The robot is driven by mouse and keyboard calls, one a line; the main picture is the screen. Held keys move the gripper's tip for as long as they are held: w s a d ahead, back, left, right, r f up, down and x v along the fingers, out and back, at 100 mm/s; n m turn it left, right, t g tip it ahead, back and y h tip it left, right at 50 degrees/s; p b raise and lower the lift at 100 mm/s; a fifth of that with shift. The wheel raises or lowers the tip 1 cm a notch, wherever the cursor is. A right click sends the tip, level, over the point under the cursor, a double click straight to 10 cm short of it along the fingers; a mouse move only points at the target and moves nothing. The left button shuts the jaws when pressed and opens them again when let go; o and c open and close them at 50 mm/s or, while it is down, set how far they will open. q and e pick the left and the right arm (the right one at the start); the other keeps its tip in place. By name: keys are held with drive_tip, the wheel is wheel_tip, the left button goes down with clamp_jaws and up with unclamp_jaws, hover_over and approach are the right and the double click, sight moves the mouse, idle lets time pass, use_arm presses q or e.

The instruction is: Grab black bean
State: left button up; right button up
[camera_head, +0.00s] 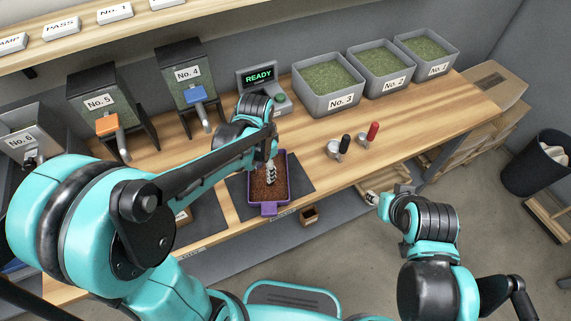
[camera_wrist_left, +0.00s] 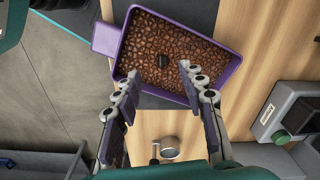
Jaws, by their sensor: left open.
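A purple tray (camera_head: 285,199) full of brown beans sits on a dark mat on the wooden counter. It also fills the upper middle of the left wrist view (camera_wrist_left: 236,79). One black bean (camera_wrist_left: 162,61) lies among the brown beans near the tray's middle; in the head view I cannot pick it out. My left gripper (camera_head: 271,181) is over the tray, and its open, empty fingers show in the left wrist view (camera_wrist_left: 158,78) with the black bean beyond and between the tips. My right gripper (camera_head: 376,199) is off the counter's front edge, too small to read.
Two small scoops, one with a black handle (camera_head: 346,142) and one with a red handle (camera_head: 373,131), stand right of the tray. Grey bins No. 3 (camera_head: 341,104), No. 2 and No. 1 line the back. A READY display (camera_head: 259,77) and hoppers stand behind the tray.

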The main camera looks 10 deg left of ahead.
use_arm(q)
drive_tip(key=shift+w+d+f, duration=0.2)
drive_tip(key=shift+w+d, duration=0.15)
drive_tip(key=shift+w, duration=0.1)
drive_tip(key=shift+w+d+f, duration=0.1)
drive_tip(key=shift+f, duration=0.15)
wheel_tip(320, 180, down, 2)
drive_tip(key=shift+b, duration=0.45)
wheel_tip(320, 180, down, 6)
drive_tip(key=shift+r+b, duration=0.25)
drive_tip(key=shift+b, duration=0.95)
drive_tip(key=shift+r, duration=0.1)
use_arm(e)
drive_tip(key=f, duration=0.2)
drive_tip(key=shift+w+d+f, duration=0.15)
drive_tip(key=shift+d+f, duration=0.05)
drive_tip(key=shift+f, duration=0.15)
use_arm(q)
drive_tip(key=c, duration=0.8)
